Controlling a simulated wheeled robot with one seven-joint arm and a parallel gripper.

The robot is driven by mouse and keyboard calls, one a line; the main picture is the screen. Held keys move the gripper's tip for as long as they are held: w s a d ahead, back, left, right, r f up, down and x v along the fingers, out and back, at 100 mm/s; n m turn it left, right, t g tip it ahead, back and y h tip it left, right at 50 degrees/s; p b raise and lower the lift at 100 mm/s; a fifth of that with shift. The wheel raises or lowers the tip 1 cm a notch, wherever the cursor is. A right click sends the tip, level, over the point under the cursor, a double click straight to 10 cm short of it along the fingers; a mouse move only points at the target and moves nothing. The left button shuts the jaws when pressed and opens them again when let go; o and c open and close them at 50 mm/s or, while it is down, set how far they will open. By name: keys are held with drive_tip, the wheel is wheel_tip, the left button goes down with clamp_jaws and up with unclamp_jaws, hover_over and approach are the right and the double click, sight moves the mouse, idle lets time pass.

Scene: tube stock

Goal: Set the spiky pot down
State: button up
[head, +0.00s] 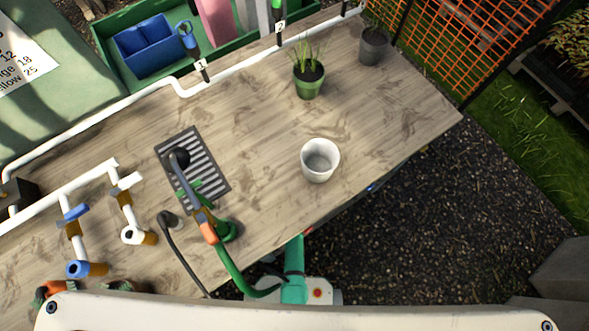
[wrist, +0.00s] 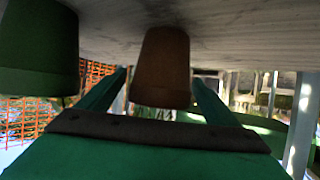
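The wrist view appears upside down. A plain brown pot (wrist: 160,68) stands between the two fingers of my gripper (wrist: 159,75), its base against or close to a wooden surface. I cannot tell whether base and surface touch. The fingers are apart, one on each side of the pot; whether they press on it is unclear. In the head view my gripper is not seen. A green pot with spiky grass-like leaves (head: 309,82) stands upright on the bench there.
A white empty pot (head: 320,160) and a grey pot (head: 374,47) stand on the wooden bench (head: 258,125). A dark green pot (wrist: 38,48) is left of my gripper in the wrist view. A slatted grate (head: 205,165) and pipes occupy the bench's left.

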drive_tip(key=shift+d, duration=0.1)
drive_tip(key=v, duration=1.2)
idle(0.4)
